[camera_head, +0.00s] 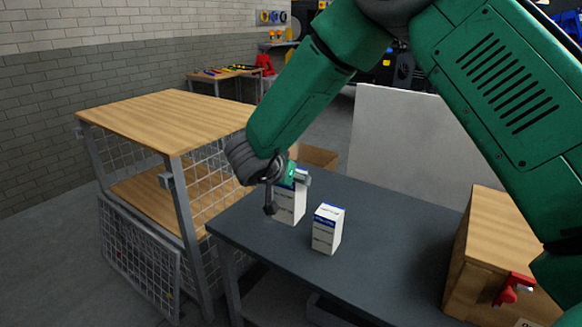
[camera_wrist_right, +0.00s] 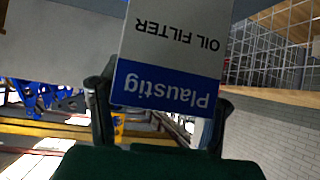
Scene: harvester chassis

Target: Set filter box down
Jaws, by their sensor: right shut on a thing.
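My right gripper (camera_head: 285,183) is shut on a white and blue filter box (camera_head: 290,207) at the far left part of the dark table (camera_head: 375,268). The box looks upright, its top hidden by the gripper. I cannot tell whether its base touches the table. In the right wrist view the box (camera_wrist_right: 170,55) reads "Plaustig" and "OIL FILTER" upside down, between the two dark fingers (camera_wrist_right: 160,108). A second, similar box (camera_head: 327,230) stands upright on the table just to the right of the held one, apart from it. My left gripper is not in view.
A wooden-topped mesh cart (camera_head: 165,115) stands left of the table. A wooden box (camera_head: 490,245) with a red clamp (camera_head: 513,289) is at the table's right. A cardboard box (camera_head: 318,157) and a pale panel (camera_head: 405,140) are behind. The table's middle is clear.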

